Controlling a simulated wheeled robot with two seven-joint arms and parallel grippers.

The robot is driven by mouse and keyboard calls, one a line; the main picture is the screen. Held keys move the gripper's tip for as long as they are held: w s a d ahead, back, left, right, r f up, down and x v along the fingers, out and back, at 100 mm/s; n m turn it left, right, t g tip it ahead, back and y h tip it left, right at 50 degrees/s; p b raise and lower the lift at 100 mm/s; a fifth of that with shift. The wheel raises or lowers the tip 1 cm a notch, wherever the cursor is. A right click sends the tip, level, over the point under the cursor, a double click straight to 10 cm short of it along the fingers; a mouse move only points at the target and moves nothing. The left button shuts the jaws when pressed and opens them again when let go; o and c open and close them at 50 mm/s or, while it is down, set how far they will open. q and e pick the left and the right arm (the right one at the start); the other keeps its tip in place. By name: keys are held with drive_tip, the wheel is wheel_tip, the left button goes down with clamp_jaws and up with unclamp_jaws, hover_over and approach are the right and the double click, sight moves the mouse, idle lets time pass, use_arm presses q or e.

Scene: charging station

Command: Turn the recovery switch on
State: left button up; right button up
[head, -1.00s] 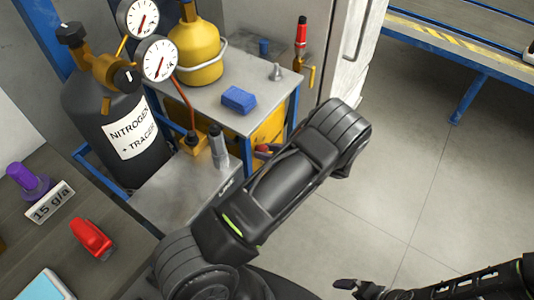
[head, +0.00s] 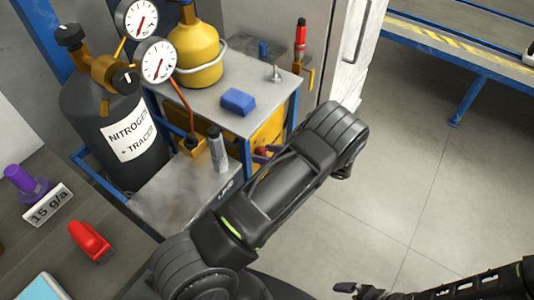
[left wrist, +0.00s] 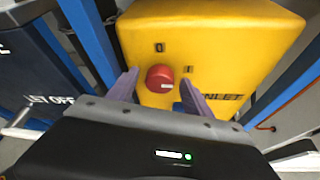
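The recovery switch is a round red knob (left wrist: 159,77) on the front of a yellow machine (left wrist: 215,35) in the left wrist view. A pale mark shows on the knob's lower right. A "0" is above it and an "I" to its upper right. My left gripper (left wrist: 160,92) is open, one purple-grey finger on each side of the knob; contact cannot be told. In the head view the yellow machine (head: 268,133) stands under the grey table, and my left gripper (head: 263,153) is mostly hidden by my arm. My right gripper (head: 358,289) is at the bottom edge, far from the switch.
A nitrogen cylinder (head: 113,125) with gauges stands left of the machine. The grey table (head: 215,98) above holds a yellow bottle (head: 198,52) and a blue block (head: 238,101). Blue frame posts flank the machine. The floor to the right is clear.

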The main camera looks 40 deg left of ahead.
use_arm(q)
drive_tip(key=shift+d, duration=0.1)
drive_tip(key=v, duration=0.7)
drive_tip(key=shift+d+b, duration=0.3)
drive_tip(key=shift+b, duration=0.1)
drive_tip(key=s+d+f+n+g+h+p, duration=0.1)
drive_tip(key=s+d+f+n+h, duration=0.3)
drive_tip(key=s+f, duration=0.35)
drive_tip(key=s+d+f+n+g+h+p, duration=0.1)
drive_tip(key=s+d+f+g+h, duration=0.15)
drive_tip(key=s+f+h, duration=0.45)
drive_tip(key=s+d+r+n+t+h+p, duration=0.1)
drive_tip(key=s+d+r+n+t+h, duration=0.1)
drive_tip(key=d+n, duration=0.6)
drive_tip(key=s+d+r+n+t+h+p, duration=0.1)
drive_tip(key=s+d+n+t+h, duration=0.3)
drive_tip(key=d+n, duration=0.4)
drive_tip(key=shift+s+r+n+h, duration=0.3)
drive_tip(key=shift+s+r, duration=0.2)
drive_tip(key=shift+s, duration=0.2)
